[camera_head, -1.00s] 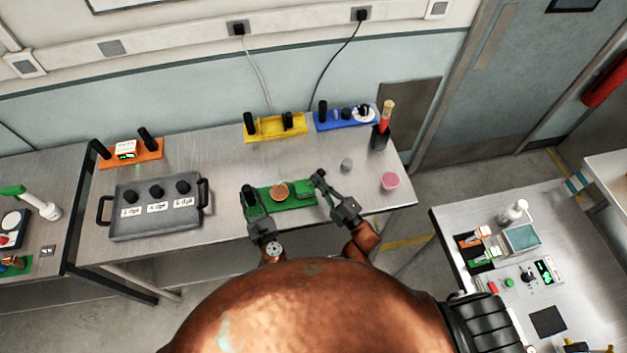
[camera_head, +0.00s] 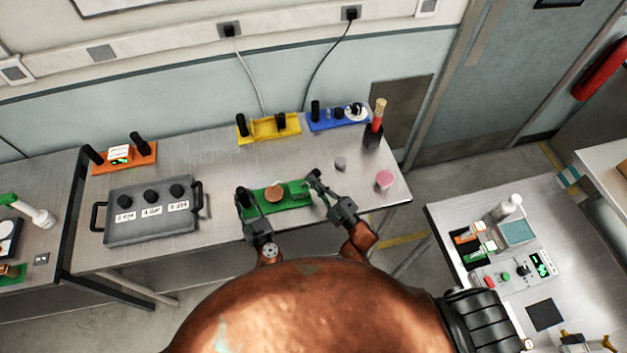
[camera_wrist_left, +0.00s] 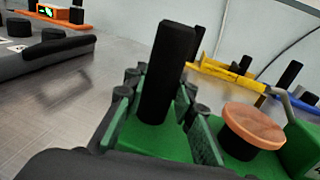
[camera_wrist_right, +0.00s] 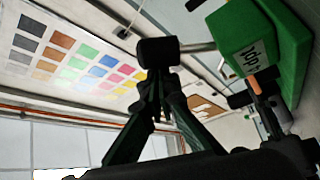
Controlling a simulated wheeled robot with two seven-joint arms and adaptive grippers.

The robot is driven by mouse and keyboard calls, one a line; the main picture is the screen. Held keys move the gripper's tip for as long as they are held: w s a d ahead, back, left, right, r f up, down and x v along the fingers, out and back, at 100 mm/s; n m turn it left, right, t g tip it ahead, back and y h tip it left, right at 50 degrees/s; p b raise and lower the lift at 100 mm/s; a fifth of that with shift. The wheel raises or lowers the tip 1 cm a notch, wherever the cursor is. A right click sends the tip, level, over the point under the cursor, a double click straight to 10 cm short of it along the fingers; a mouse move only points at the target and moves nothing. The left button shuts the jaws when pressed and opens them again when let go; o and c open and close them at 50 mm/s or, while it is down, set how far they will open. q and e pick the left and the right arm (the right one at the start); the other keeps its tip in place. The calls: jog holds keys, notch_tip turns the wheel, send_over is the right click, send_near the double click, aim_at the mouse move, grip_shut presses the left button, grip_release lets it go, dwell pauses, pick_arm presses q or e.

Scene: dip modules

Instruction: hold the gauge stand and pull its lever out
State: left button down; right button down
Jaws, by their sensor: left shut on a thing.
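The green gauge stand (camera_head: 292,202) lies at the front of the metal table, with a copper-coloured disc (camera_head: 275,192) on its middle and a black post at its left end. My left gripper (camera_head: 246,208) is shut on this post (camera_wrist_left: 168,75), which rises between its fingers in the left wrist view. In the right wrist view, the lever is a pale rod with a black knob (camera_wrist_right: 157,52) coming out of the green block (camera_wrist_right: 255,45). My right gripper (camera_head: 312,181) is at the knob, its fingertips close together; whether they grip it is unclear.
A grey box with knobs and side handles (camera_head: 150,222) stands left of the stand. Yellow (camera_head: 268,132) and blue (camera_head: 338,124) stands are at the back. A grey knob (camera_head: 340,164), a pink cup (camera_head: 384,180) and a dark holder (camera_head: 373,137) are to the right.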

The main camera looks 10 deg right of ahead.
aim_at(241, 190)
jog(key=s+d+f, duration=0.1)
jog(key=s, duration=0.8)
jog(key=shift+d, duration=0.25)
jog(key=shift+f, duration=0.1)
pick_arm(q)
jog(key=c, duration=1.5)
grip_release()
jog(key=shift+r, duration=0.1)
jog(key=shift+r+p, duration=3.1)
jog(key=shift+r, duration=0.6)
pick_arm(e)
notch_tip(241, 190, up, 6)
pick_arm(q)
jog(key=shift+f, duration=0.1)
